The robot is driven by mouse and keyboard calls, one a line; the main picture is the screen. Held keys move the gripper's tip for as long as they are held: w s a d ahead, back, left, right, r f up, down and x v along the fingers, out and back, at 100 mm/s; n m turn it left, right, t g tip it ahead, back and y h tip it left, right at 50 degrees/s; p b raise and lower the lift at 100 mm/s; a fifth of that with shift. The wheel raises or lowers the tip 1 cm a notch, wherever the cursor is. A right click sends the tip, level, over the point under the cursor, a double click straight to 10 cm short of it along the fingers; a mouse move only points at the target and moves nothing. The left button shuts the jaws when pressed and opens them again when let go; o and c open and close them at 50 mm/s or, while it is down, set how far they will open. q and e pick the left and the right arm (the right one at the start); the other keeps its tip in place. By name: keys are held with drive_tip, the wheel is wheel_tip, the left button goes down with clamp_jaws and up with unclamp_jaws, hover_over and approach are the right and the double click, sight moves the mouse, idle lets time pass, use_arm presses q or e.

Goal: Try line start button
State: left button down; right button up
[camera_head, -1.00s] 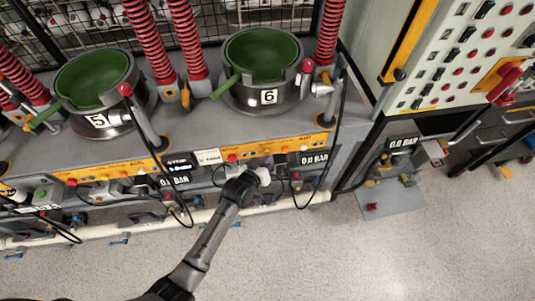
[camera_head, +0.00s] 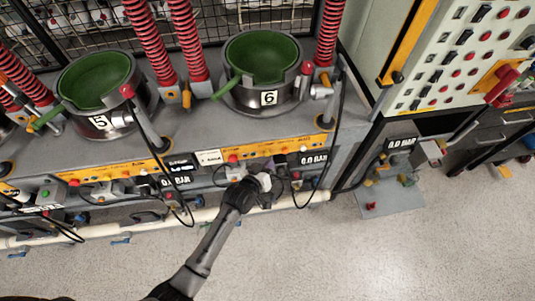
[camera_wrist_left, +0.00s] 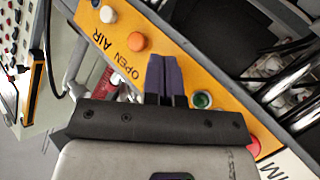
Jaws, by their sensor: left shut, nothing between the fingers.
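My left gripper (camera_wrist_left: 164,62) is shut and empty, its two purple-grey fingers together over the yellow control strip (camera_wrist_left: 190,58) in the left wrist view. A green button (camera_wrist_left: 203,99) in a metal ring lies just right of the fingers. An orange button (camera_wrist_left: 137,41) and a white button (camera_wrist_left: 107,14) lie to their upper left, by the words OPEN and AIR. A red button (camera_wrist_left: 253,143) is partly hidden by the gripper body. No label saying line start is readable. In the head view the gripper is in front of press 6, at its yellow strip (camera_head: 257,150).
Green bowls numbered 5 (camera_head: 95,80) and 6 (camera_head: 262,55) stand on the grey bench above. Black cables (camera_head: 343,130) hang over the front near the gripper. A white pipe (camera_head: 310,199) runs along the bench's foot. A switch panel (camera_head: 455,60) stands at right. The floor in front is clear.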

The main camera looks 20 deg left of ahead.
use_arm(q)
drive_tip(key=s+d+p, duration=0.1)
drive_tip(key=s, duration=0.1)
drive_tip(key=s+d+p, duration=0.2)
idle(0.4)
drive_tip(key=shift+a, duration=0.1)
idle(0.8)
